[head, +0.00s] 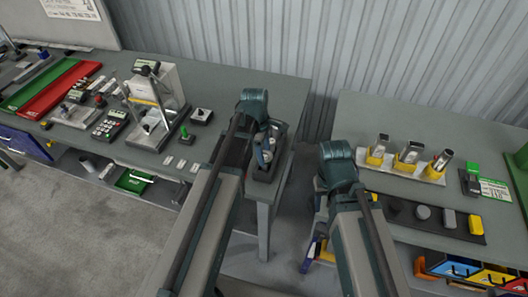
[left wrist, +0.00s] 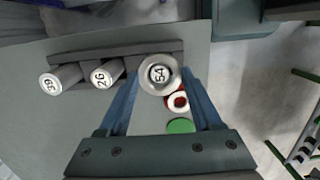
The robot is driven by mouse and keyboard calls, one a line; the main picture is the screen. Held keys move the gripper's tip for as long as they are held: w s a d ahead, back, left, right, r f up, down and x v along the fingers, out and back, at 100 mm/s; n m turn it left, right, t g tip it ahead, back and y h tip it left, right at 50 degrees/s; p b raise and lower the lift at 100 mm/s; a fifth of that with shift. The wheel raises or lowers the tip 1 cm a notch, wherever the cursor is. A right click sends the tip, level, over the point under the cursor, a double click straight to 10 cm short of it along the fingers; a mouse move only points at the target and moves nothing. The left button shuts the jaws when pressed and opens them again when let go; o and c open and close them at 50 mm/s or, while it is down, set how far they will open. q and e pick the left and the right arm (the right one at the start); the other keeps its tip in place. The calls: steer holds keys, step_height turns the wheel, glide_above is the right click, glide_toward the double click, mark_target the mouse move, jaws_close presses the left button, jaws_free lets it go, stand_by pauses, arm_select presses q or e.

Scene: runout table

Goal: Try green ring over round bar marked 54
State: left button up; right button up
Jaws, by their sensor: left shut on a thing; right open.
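The round bar marked 54 (left wrist: 158,74) shows its pale end face between the fingertips of my left gripper (left wrist: 158,84) in the left wrist view. The gripper is shut on this bar, at the right end of a dark rack (left wrist: 119,50); I cannot tell if the bar is clear of it. A flat green round piece (left wrist: 180,126), perhaps the green ring, lies on the table between the fingers; its hole is not visible. In the head view my left gripper (head: 268,137) is over the table's right end. My right gripper (head: 320,205) is open, mostly hidden by its wrist.
Bars marked 39 (left wrist: 61,79) and 26 (left wrist: 106,74) lie left of bar 54. A red ring-shaped piece (left wrist: 178,101) is close beside it. A gap separates the left table (head: 222,85) from the right table (head: 395,125), which holds metal pieces in yellow holders (head: 376,158).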

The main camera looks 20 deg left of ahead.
arm_select(q)
steer(key=o, duration=1.6)
steer(key=shift+c, duration=0.2)
steer(key=shift+r, duration=0.15)
step_height(320, 180, up, 14)
steer(key=a+p, duration=0.1)
steer(key=p, duration=1.2)
steer(key=shift+a+f+p, duration=0.25)
steer(key=shift+a+p, duration=0.1)
steer(key=shift+p, duration=0.05)
steer(key=shift+f, duration=0.15)
steer(key=s+d+f+m+y+b, duration=0.2)
steer(key=s+d+f+m+b, duration=1)
steer(key=m, duration=0.9)
step_height(320, 180, down, 4)
steer(key=s+b, duration=0.2)
steer(key=b, duration=0.2)
steer(key=shift+s+d+y, duration=0.15)
steer(key=shift+d+y, duration=0.05)
steer(key=shift+y, duration=0.1)
